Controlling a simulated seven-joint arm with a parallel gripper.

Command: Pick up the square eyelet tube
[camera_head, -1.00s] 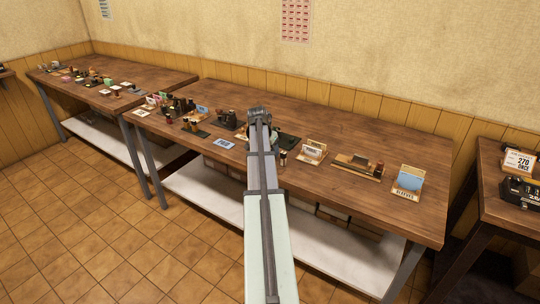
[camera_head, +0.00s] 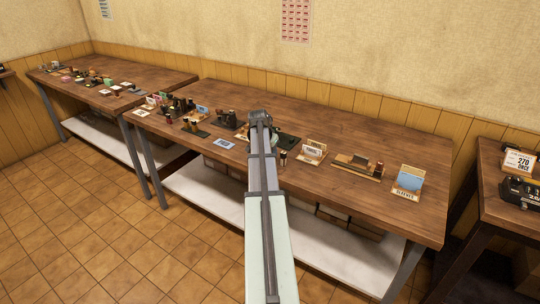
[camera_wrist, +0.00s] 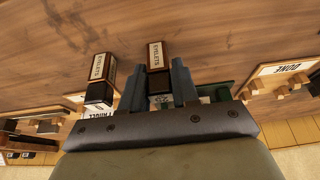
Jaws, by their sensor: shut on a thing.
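My gripper (camera_wrist: 157,88) has its two fingers on either side of a boxy brown tube (camera_wrist: 156,56) with a cream "EYELETS" label, and is shut on it. The tube's far end sticks out beyond the fingertips. A second tube (camera_wrist: 101,72) with an "EYELETS" label and a dark end stands just left of the left finger, apart from the held one. In the head view my gripper (camera_head: 260,118) is over the middle table, and my arm hides the held tube. A small tube (camera_head: 283,157) shows just right of my arm.
A "DONE" sign holder (camera_wrist: 285,70) is to the right in the wrist view. A green part (camera_wrist: 214,93) lies close to the right finger. On the table (camera_head: 345,120), a card holder (camera_head: 313,152) and a wooden rack (camera_head: 357,165) stand right of my arm. The table's back right is clear.

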